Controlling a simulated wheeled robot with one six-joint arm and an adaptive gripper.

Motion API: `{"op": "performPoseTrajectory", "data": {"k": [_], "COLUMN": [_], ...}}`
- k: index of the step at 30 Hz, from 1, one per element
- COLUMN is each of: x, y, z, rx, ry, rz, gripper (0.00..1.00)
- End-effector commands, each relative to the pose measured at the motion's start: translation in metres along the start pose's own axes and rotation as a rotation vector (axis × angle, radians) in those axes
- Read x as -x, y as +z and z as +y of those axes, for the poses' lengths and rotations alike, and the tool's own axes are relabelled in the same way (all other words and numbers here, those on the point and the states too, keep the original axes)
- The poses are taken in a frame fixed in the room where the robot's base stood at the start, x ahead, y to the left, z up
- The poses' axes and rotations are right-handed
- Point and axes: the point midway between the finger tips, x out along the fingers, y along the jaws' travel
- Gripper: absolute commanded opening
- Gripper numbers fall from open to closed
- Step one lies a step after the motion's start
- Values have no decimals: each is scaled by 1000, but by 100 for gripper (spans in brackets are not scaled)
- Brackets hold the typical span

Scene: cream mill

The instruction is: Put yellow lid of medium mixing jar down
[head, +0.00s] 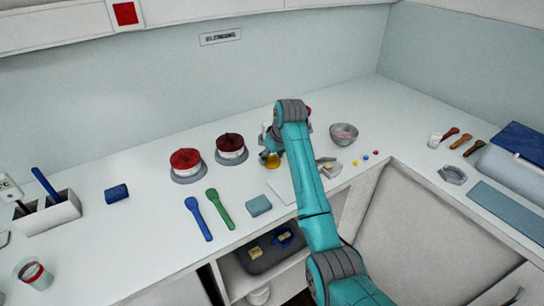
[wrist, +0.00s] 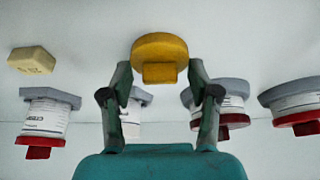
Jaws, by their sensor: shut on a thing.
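The yellow lid (wrist: 160,48), a round disc with a square knob, sits between the fingertips of my gripper (wrist: 160,78) in the wrist view, which looks upside down. My gripper is shut on it. In the head view the yellow lid (head: 270,161) shows low over or on the white counter, left of my arm; I cannot tell whether it touches the counter. My arm hides most of the gripper there. Two jars with red lids, one (head: 185,163) and another (head: 231,149), stand to its left. I cannot tell which jar is the medium one.
Blue (head: 198,218) and green (head: 219,209) spoons and a grey-blue block (head: 259,205) lie in front. A grey bowl (head: 343,135) stands right of my arm, near small coloured balls (head: 365,157). A pale labelled block (wrist: 32,60) shows in the wrist view.

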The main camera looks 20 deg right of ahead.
Motion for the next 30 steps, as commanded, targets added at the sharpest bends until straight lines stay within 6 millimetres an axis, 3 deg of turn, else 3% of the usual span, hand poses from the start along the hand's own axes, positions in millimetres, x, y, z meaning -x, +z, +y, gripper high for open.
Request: {"op": "performPoseTrajectory", "data": {"k": [4, 5, 6, 8, 20, 23, 30], "x": [-2, -2, -2, -2, 3, 14, 61], "y": [1, 1, 1, 1, -1, -1, -2], "z": [0, 0, 0, 0, 0, 0, 0], "rx": [0, 0, 0, 0, 0, 0, 1], "ry": [0, 0, 0, 0, 0, 1, 1], "rz": [-1, -1, 0, -1, 1, 3, 5], "gripper": [46, 66, 76, 86, 86, 86, 86]}}
